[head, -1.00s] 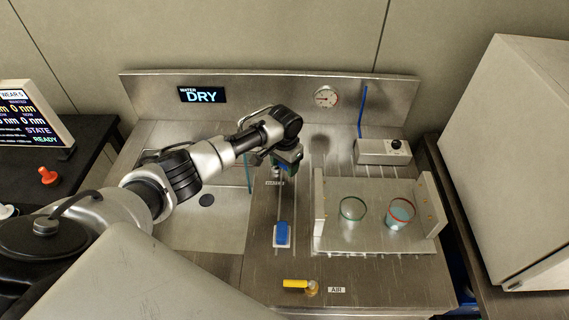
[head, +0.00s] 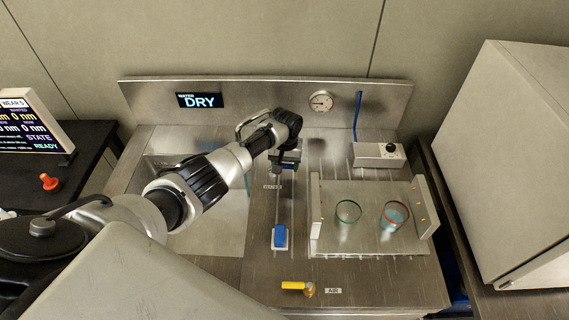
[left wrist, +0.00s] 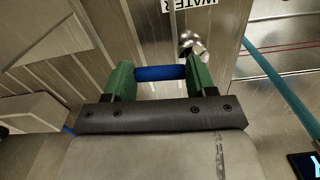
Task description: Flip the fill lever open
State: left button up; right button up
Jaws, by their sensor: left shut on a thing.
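The fill lever shows in the left wrist view as a blue bar (left wrist: 160,73) lying crosswise between the green fingers of my left gripper (left wrist: 161,84). A round shiny metal fitting (left wrist: 190,42) is at its right end, next to the WATER label (left wrist: 187,5). My left gripper (head: 286,164) is shut on the blue lever at the back of the steel bench in the head view, where the gripper mostly hides the lever. The display (head: 200,100) on the back panel reads WATER DRY. My right gripper is not in view.
A sink (head: 215,225) lies left of the lever. A blue-topped block (head: 280,236) and a yellow AIR lever (head: 295,286) are nearer the front. A green-rimmed beaker (head: 348,212) and a red-rimmed beaker (head: 394,216) stand to the right. A gauge (head: 321,101) is behind.

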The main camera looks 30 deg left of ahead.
pick_arm(q)
jog(key=shift+w+n, duration=0.2)
jog(key=shift+n, duration=0.3)
jog(key=o, duration=0.9)
jog(key=shift+r, duration=0.55)
notch_tip(320, 180, up, 10)
jog(key=shift+f, duration=0.1)
jog(key=shift+f, duration=0.1)
